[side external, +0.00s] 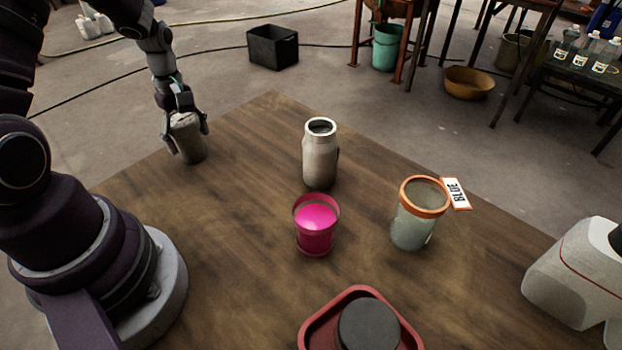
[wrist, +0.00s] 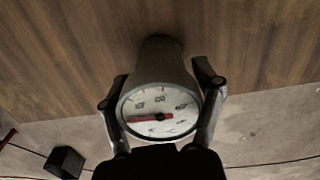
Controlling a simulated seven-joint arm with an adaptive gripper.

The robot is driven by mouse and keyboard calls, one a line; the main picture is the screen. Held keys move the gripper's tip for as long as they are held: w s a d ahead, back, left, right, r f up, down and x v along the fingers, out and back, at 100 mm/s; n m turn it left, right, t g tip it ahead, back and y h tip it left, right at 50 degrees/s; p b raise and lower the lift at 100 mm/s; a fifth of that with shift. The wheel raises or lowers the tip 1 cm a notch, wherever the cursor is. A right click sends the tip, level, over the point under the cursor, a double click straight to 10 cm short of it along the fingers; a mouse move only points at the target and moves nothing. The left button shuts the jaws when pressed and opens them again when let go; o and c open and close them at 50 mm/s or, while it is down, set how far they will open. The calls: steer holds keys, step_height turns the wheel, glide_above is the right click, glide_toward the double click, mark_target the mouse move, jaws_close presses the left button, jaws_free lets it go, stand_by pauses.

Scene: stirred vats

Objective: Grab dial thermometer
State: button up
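The dial thermometer is a grey, tapered cylinder (side external: 189,140) at the table's far left edge. The wrist view shows its round white dial (wrist: 160,110) with a red needle and numbers. My gripper (side external: 188,137) points down over it with one finger on each side. In the wrist view my gripper (wrist: 161,88) straddles the dial, and narrow gaps of wood show between the fingertips and the body, so it looks open around it. The thermometer appears to stand upright on the table; its base contact is not clear.
A red tray (side external: 312,327) holding a dark round piece is in front. A white machine (side external: 575,275) is at right. The left table is mostly clear.

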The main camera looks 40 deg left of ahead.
steer(key=c, duration=0.5)
